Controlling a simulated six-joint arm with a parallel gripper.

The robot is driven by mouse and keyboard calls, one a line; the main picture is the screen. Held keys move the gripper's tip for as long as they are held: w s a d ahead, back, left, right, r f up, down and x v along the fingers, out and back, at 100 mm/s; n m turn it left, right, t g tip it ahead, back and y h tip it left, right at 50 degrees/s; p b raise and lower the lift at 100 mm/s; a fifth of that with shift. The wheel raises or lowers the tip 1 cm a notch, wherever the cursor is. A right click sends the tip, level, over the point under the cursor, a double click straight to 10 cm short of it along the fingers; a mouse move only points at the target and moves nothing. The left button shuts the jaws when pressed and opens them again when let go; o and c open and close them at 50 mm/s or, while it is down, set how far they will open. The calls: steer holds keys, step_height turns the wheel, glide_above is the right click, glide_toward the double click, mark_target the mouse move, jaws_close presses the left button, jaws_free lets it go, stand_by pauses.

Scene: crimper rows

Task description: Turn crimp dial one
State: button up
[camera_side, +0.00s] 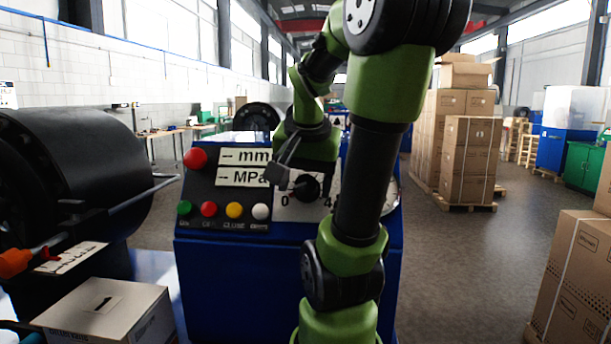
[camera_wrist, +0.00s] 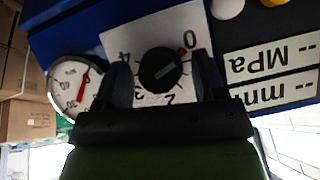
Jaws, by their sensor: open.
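The crimp dial (camera_side: 306,187) is a black round knob on a white scale plate on the front of a blue machine. In the wrist view the dial (camera_wrist: 160,69) shows a red mark near the 0, with 2, 3 and 4 also readable on its plate; the picture is upside down there. My gripper (camera_wrist: 163,82) is open, with one black finger on each side of the dial. I cannot tell whether the fingers touch it. In the side view my gripper (camera_side: 283,165) is just up and left of the dial, and my arm covers part of the plate.
The control panel (camera_side: 228,190) carries a red button (camera_side: 195,158), a row of several coloured buttons, and mm and MPa displays. A round gauge (camera_wrist: 75,88) sits beside the dial plate. A black crimper head (camera_side: 75,170) and a box (camera_side: 105,312) stand at left.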

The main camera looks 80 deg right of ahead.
steer(key=v, duration=0.9)
steer(key=shift+r, duration=0.4)
steer(key=shift+s+a, duration=0.1)
steer(key=shift+a, duration=0.05)
steer(key=w+d+n+g+y, duration=0.2)
steer(key=w+d+g+y, duration=0.1)
steer(key=d+y, duration=0.1)
steer(key=f, duration=0.3)
steer(key=s+f, duration=0.1)
steer(key=f, duration=0.2)
steer(key=s+f, duration=0.1)
steer(key=f, duration=0.2)
steer(key=c, duration=0.7)
